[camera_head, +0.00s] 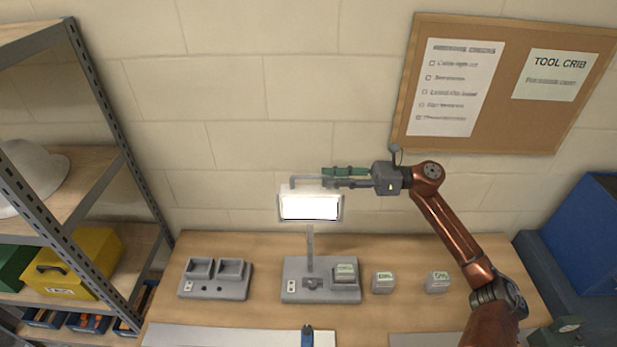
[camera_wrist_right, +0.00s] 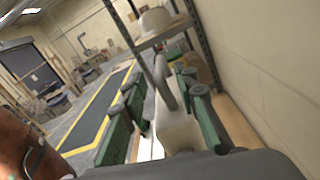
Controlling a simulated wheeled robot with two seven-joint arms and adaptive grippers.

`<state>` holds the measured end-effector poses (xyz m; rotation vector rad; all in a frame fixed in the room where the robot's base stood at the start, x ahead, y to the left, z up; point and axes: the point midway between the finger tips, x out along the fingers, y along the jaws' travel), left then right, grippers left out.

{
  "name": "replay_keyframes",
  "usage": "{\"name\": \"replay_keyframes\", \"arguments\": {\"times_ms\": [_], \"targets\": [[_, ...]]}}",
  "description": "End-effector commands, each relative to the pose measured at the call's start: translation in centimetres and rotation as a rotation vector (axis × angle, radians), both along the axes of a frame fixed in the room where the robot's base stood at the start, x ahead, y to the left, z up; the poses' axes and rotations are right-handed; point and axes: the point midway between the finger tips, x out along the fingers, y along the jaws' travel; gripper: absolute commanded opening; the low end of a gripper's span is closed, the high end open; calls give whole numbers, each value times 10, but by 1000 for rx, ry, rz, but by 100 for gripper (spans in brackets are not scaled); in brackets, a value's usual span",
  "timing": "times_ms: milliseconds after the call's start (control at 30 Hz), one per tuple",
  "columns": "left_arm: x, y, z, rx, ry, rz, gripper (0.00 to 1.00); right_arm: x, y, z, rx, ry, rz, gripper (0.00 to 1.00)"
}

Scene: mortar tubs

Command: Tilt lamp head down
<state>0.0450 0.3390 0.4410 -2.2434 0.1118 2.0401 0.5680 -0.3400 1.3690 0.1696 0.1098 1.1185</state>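The lamp head (camera_head: 310,207) is a lit white panel in a grey frame, facing forward at the top of a thin post (camera_head: 310,245). The post stands on a grey base (camera_head: 295,289) on the bench. A grey bar handle (camera_head: 292,181) rises from the lamp head's top. My right gripper (camera_head: 328,177) comes in from the right, just above the lamp head. In the right wrist view the handle (camera_wrist_right: 166,88) lies between the green finger pads, with gaps on both sides, so the gripper is open around it. My left gripper is not in view.
A double-slot charger (camera_head: 215,290) stands left on the bench (camera_head: 260,250). One battery block (camera_head: 345,272) sits on the lamp base; two more (camera_head: 383,282) (camera_head: 437,282) lie to its right. Shelving (camera_head: 105,120) stands at left, a blue bin (camera_head: 585,240) at right. The wall is close behind.

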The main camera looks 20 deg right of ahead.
Motion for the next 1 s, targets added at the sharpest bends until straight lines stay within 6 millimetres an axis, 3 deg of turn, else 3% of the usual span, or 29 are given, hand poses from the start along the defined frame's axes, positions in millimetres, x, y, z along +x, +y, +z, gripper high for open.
{"name": "replay_keyframes", "arguments": {"times_ms": [200, 400, 733, 1000], "targets": [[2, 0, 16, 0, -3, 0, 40, 15, 33, 4, 4, 0, 2, 27], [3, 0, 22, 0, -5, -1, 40, 24, 49, 3, 4, 1, 2, 27], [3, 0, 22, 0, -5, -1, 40, 25, 52, 0, 5, 2, 1, 27], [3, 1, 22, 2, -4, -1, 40, 25, 52, 1, 5, 3, 1, 8]]}}
